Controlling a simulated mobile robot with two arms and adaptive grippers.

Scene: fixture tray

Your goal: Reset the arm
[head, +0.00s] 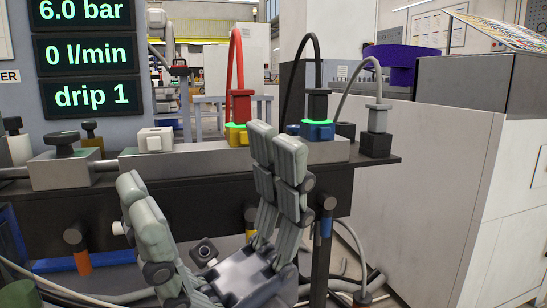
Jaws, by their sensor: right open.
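My right gripper (203,162) is in the lower middle of the head view, fingers pointing up. It is wide open, with nothing between the fingers. Its palm is low, in front of the dark bench front. Its right-hand fingers overlap the picture of the grey fixture rail (190,160) and partly hide the blue block (318,131). Whether they touch anything there I cannot tell. My left gripper is not in view.
A red plug (241,104) sits on a yellow block, a black plug (317,103) on the blue block, and a grey plug (377,118) on a black block. Cables rise from them. Knobbed valves stand at left. A white cabinet (440,190) fills the right; hoses hang below.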

